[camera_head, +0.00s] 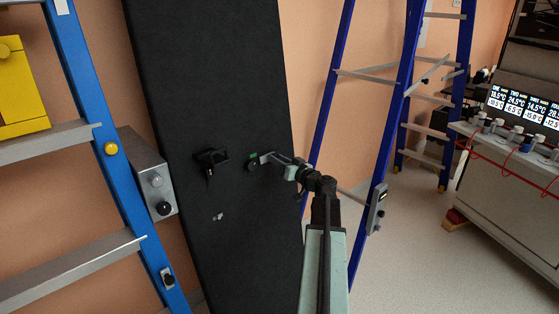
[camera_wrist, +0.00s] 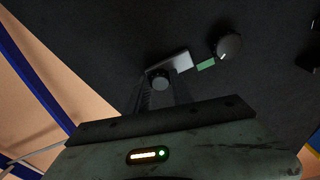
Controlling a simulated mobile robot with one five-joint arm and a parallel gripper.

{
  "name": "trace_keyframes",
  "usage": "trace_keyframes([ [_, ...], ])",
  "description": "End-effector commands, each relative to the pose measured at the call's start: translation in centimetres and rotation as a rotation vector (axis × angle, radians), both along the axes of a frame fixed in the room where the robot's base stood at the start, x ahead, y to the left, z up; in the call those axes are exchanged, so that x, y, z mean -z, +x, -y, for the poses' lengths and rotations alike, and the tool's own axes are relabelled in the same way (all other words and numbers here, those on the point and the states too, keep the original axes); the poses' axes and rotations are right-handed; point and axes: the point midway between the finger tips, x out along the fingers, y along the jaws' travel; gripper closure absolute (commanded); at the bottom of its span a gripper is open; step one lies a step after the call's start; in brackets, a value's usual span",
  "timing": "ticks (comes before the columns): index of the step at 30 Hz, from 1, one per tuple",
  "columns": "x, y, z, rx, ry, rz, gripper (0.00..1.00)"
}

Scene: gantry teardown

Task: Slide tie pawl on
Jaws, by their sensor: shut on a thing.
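A small grey metal lever (camera_wrist: 178,60), which I take for the tie pawl, lies against the black panel (camera_head: 262,80). It has a green end (camera_wrist: 206,65) beside a dark round knob (camera_wrist: 229,46); in the head view the knob and green mark (camera_head: 252,165) look tiny. My gripper (camera_wrist: 165,80) is shut on the lever, and its fingers hide part of it. In the head view my gripper (camera_head: 270,157) reaches the panel from the right. I cannot tell whether the lever touches the knob.
A black handle (camera_head: 211,157) sticks out of the panel to the left of my gripper. A grey box (camera_head: 148,172) with knobs and a blue ladder (camera_head: 85,95) stand further left. Another blue ladder (camera_head: 328,90) is at right, near a bench (camera_head: 510,175) with red cables. Floor between is clear.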

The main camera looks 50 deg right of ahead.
Motion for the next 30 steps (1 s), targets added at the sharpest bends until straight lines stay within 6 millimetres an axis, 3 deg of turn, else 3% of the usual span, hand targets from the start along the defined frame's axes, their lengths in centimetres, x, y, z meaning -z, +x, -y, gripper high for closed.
trace_keyframes([
  [5,0.0,0.1,-2.8,-0.002,0.0,0.0,1.0],
  [13,0.1,0.2,-3.0,-0.007,-0.001,-0.001,1.0],
  [14,0.1,0.2,-3.0,-0.008,-0.001,-0.002,0.64],
  [15,0.1,0.3,-3.0,-0.008,-0.001,-0.002,0.53],
  [16,0.1,0.2,-3.0,-0.007,-0.001,-0.001,0.5],
  [25,0.0,0.1,-2.9,-0.003,0.0,0.0,0.5],
  [30,0.0,-2.5,-3.3,-0.001,0.0,-0.001,0.5],
])
